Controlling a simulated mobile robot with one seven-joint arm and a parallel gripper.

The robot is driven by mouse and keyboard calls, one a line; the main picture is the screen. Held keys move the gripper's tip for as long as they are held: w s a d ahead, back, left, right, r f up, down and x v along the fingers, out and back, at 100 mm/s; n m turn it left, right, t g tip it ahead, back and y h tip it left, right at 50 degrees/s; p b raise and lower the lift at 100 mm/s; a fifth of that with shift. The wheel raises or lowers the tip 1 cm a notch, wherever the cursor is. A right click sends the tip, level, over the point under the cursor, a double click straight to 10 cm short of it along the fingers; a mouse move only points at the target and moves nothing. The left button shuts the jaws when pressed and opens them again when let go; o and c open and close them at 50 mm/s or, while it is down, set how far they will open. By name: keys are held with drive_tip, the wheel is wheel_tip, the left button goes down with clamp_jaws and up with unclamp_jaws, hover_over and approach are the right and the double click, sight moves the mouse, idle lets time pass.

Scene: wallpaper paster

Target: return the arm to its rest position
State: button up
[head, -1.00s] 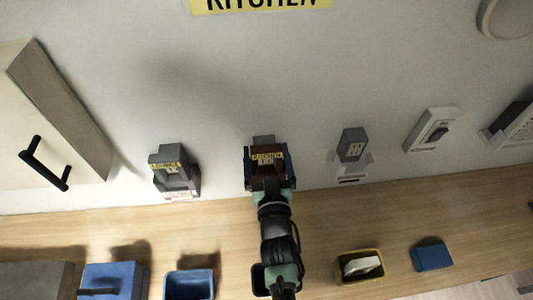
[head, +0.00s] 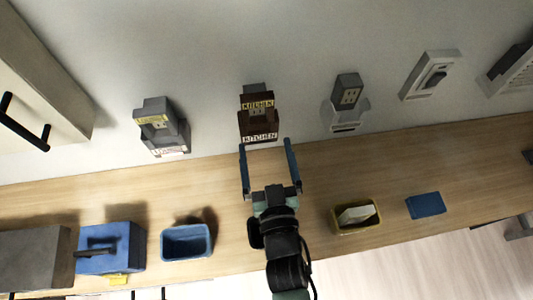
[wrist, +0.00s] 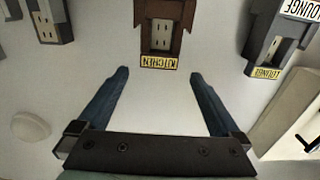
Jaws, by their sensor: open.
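My gripper (head: 268,160) is open and empty, with its two blue fingers spread apart. In the head view it is over the wooden counter, just below a brown wall unit (head: 258,122) that carries KITCHEN labels. In the wrist view the fingers (wrist: 160,85) point toward the same brown unit (wrist: 163,28), with a visible gap and nothing between them. My dark arm reaches up from the bottom of the head view.
The counter (head: 350,175) runs along the wall. On it are a blue toolbox (head: 110,250), a blue bin (head: 186,242), a yellow bin (head: 355,217) and a blue block (head: 425,206). Grey wall units (head: 162,128) (head: 346,105) flank the brown one. A cabinet (head: 40,85) stands upper left.

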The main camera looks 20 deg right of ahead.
drive_tip(key=shift+s, duration=0.25)
idle(0.4)
drive_tip(key=w+a+r+t, duration=0.1)
drive_tip(key=w+r+t, duration=0.15)
drive_tip(key=r, duration=0.75)
drive_tip(key=w+a+r+t, duration=0.15)
drive_tip(key=w+r, duration=0.25)
drive_tip(key=r, duration=0.6)
drive_tip(key=w+a+r+t, duration=0.15)
drive_tip(key=w+r, duration=0.25)
drive_tip(key=r, duration=0.7)
drive_tip(key=s+a+r+n+t+y, duration=0.1)
drive_tip(key=s+a+r, duration=0.2)
drive_tip(key=r, duration=0.5)
drive_tip(key=s+a+r+n+t+y, duration=0.1)
drive_tip(key=s+a+r+t+y, duration=0.1)
drive_tip(key=r, duration=0.6)
drive_tip(key=s+a+r+n+t+y, duration=0.1)
drive_tip(key=s+a+r+y, duration=0.1)
drive_tip(key=s+r, duration=0.3)
wheel_tip(320, 180, up, 4)
drive_tip(key=shift+s+a+f, duration=0.25)
drive_tip(key=shift+s+a, duration=0.05)
drive_tip(key=shift+a, duration=0.6)
drive_tip(key=shift+t, duration=0.25)
